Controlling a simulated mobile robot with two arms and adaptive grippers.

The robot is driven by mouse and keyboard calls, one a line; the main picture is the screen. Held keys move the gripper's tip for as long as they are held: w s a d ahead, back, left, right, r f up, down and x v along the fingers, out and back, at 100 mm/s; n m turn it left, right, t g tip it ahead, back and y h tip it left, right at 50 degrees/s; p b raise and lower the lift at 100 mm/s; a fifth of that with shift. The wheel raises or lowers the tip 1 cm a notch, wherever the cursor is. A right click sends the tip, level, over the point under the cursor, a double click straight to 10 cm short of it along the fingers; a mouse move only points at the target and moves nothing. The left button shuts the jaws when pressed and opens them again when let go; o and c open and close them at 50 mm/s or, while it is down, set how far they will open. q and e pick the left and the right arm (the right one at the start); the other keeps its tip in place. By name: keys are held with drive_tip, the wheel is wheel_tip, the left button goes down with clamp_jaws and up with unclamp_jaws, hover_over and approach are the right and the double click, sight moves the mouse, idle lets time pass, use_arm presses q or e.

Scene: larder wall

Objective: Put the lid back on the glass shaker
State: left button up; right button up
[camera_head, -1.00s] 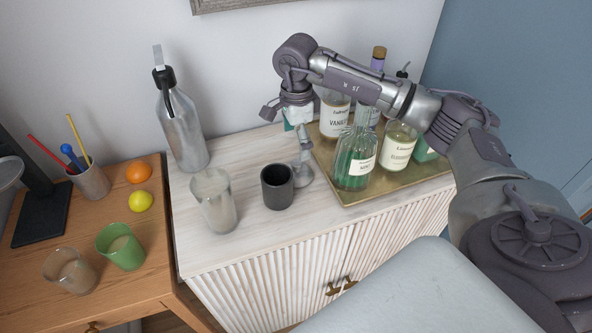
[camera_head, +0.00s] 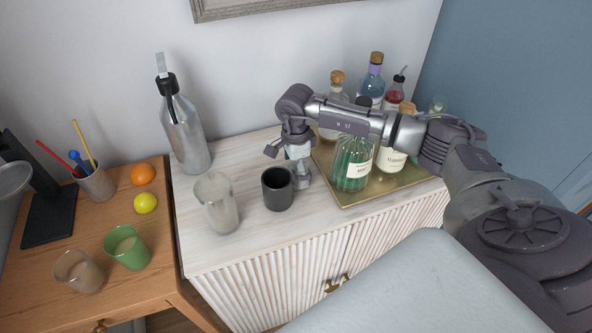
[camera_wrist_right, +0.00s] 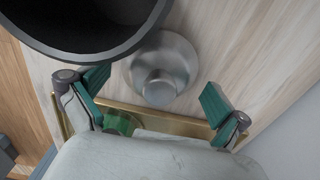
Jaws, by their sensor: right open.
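The glass shaker (camera_head: 217,204) is a clear, greyish tumbler standing upright on the pale cabinet top, left of a dark cup. The steel lid (camera_head: 303,180) sits on the cabinet just right of the dark cup, partly hidden under my right gripper. In the right wrist view the lid (camera_wrist_right: 160,72) is a round metal cap with a narrower knob facing the camera. My right gripper (camera_head: 298,152) points down above the lid. Its green-padded fingers (camera_wrist_right: 155,88) are open on either side of the lid's knob, with nothing between them gripped. My left gripper is out of view.
The dark cup (camera_head: 277,189) stands close beside the lid. A gold tray (camera_head: 352,199) with several bottles is just right of the gripper. The cabinet front between shaker and cup is clear.

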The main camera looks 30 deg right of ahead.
drive_tip(key=shift+f, duration=0.5)
drive_tip(key=c, duration=1)
drive_tip(key=shift+r, duration=0.15)
drive_tip(key=shift+c, duration=0.2)
wheel_tip(320, 180, up, 18)
drive_tip(key=b, duration=0.3)
drive_tip(key=shift+b, duration=0.35)
